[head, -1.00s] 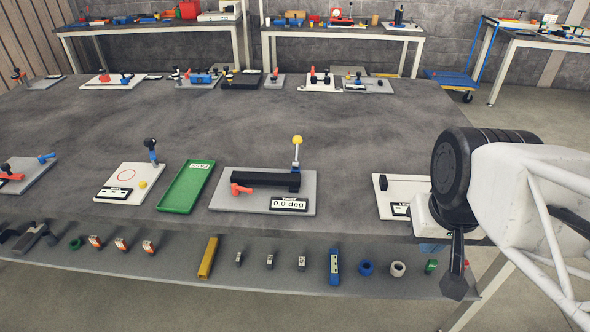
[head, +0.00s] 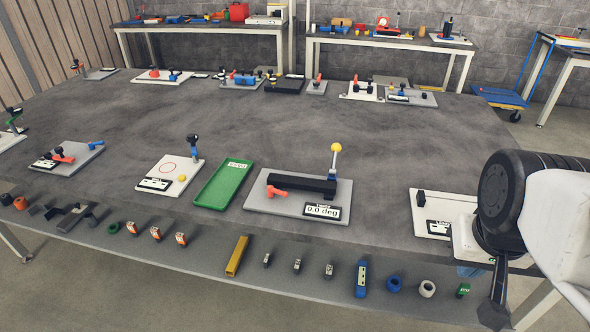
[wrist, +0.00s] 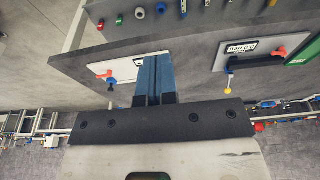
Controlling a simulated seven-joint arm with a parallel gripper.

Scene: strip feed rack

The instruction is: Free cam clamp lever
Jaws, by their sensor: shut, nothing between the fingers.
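A white board (head: 427,207) stands at the table's right front, partly hidden by my arm in the head view. In the wrist view this board (wrist: 127,66) carries a red piece (wrist: 104,74) and a small blue and black piece (wrist: 112,86). The red piece looks like a lever, but I cannot tell whether it is the cam clamp lever or how it is set. My gripper (wrist: 154,62) has its blue fingers shut together and empty. They overlap the board in the wrist view, just beside the red piece. I see no clear contact.
A grey board (head: 260,204) with a black bar, a red handle, a yellow-tipped post and a "0.0 deg" display stands to the left. A green tray (head: 222,184) is beside it. Small parts line the front shelf (head: 200,262). The table's middle (head: 290,125) is clear.

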